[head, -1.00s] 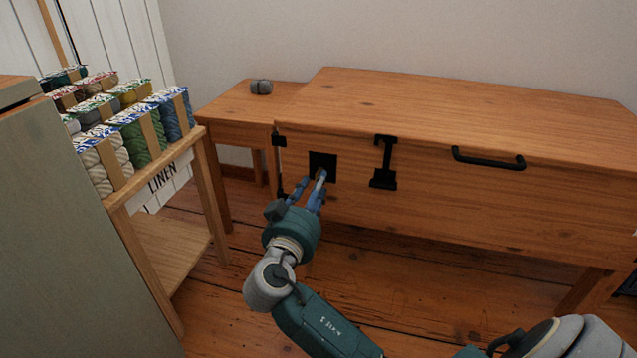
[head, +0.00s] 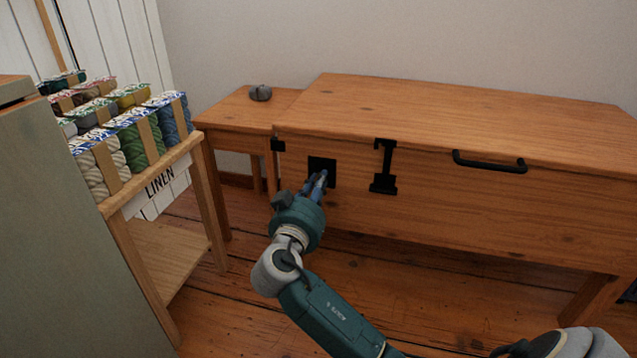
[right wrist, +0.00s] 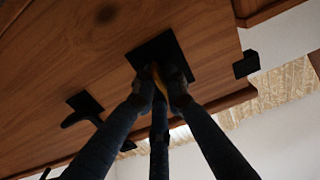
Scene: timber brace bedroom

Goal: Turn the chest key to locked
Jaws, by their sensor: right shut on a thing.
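The wooden chest (head: 450,210) stands against the wall with its lid down. A black square lock plate (head: 329,167) is on its front, left of a black hasp-like fitting (head: 384,166). My right gripper (head: 319,177) is at the lock plate. In the right wrist view the right gripper (right wrist: 160,82) is closed on a small yellowish key (right wrist: 156,80) in front of the lock plate (right wrist: 163,58). The fingers hide most of the key, so its exact angle cannot be told. My left gripper is not in view.
A shelf (head: 165,245) with several yarn skeins and a LINEN box stands at the left. A small side table (head: 235,107) with a grey object (head: 260,93) is behind it. A black handle (head: 489,162) sticks out of the chest front at the right.

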